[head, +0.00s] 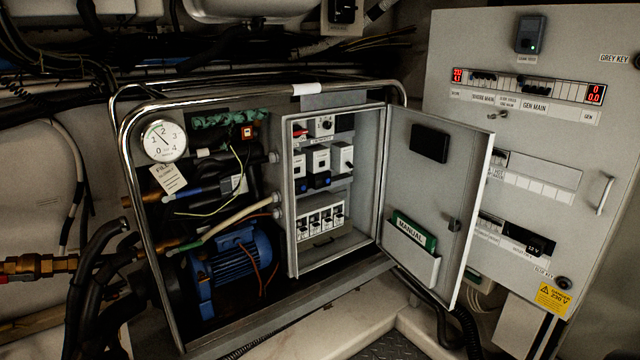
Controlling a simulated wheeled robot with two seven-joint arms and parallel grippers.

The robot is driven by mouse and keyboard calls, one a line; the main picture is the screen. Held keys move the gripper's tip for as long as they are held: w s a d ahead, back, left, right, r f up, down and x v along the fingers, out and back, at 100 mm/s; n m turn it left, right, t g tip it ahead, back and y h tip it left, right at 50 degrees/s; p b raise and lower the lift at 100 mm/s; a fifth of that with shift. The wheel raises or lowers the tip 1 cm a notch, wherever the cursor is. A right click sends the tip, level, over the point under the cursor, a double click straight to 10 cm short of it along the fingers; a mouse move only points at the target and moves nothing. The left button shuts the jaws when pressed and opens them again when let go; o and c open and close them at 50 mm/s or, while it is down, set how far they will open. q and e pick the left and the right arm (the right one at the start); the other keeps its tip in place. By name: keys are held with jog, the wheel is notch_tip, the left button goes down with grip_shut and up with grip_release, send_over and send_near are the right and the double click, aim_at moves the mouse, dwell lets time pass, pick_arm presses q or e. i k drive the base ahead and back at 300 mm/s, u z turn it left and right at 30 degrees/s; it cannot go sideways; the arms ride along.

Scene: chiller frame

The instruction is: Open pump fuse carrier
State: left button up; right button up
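The chiller frame's electrical box (291,240) stands open, with its door (455,160) swung out to the right. Inside, a lower row of white fuse carriers or terminal-like units (320,222) sits side by side. I cannot tell from labels which one is the pump fuse carrier, or whether any is open. Above them is a row of white modules (319,159) with dark and blue lower parts. A top row holds a red part (300,130) and a white module with a knob (322,127). Neither of my grippers shows.
A chrome tube rail (230,95) frames the unit. A blue pump motor (232,262), a pressure gauge (164,141) and hoses fill the left side. The open door carries a green manual (413,231) in a pocket. A large grey panel (590,125) stands at right.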

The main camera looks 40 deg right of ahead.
aim_at(301, 231)
jog(key=k, duration=0.6)
jog(key=z, duration=0.55)
jog(key=i, duration=1.75)
jog(key=u, duration=0.4)
